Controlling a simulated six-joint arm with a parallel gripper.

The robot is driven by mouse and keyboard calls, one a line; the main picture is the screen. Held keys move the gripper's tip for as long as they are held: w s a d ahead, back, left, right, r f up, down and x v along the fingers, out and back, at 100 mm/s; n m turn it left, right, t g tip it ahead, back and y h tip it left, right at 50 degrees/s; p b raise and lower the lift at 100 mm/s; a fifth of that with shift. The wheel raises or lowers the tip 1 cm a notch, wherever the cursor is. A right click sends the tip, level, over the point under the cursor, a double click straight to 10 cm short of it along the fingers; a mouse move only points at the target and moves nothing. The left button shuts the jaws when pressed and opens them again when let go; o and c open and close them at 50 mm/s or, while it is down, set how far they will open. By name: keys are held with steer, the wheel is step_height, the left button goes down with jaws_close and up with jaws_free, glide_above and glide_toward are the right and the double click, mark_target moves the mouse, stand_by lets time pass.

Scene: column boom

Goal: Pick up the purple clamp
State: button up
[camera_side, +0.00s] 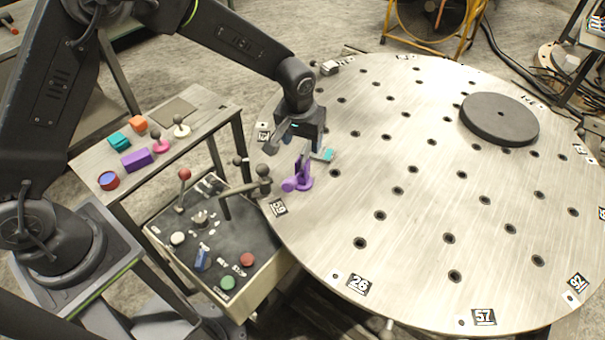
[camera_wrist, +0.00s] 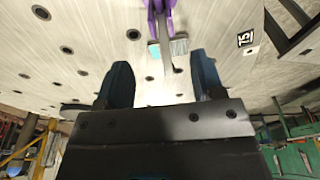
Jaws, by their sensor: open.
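The purple clamp (camera_side: 304,176) stands upright on the round metal table near its left edge in the side view. A teal and grey piece (camera_side: 322,155) shows at its top right. In the wrist view the purple clamp (camera_wrist: 158,14) is at the top middle, partly cut off by the frame, with a grey bar and light teal pad beneath it. My gripper (camera_side: 296,146) is open and empty, just above and to the left of the clamp. Its two dark fingers (camera_wrist: 160,88) are apart in the wrist view, and the clamp lies beyond their tips.
The round table (camera_side: 420,215) has several holes and a dark disc (camera_side: 499,119) at the far right. A control box (camera_side: 215,245) with knobs and a lever adjoins its left edge. A side bench (camera_side: 185,135) holds several small coloured objects. The table's middle is clear.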

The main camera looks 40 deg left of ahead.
mark_target(303, 160)
steer(key=f, duration=0.6)
steer(key=w+f, duration=0.1)
steer(key=f, duration=0.3)
steer(key=shift+w+a+f, duration=0.1)
steer(key=shift+a, duration=0.2)
steer(key=c, duration=0.9)
steer(key=shift+c, duration=0.6)
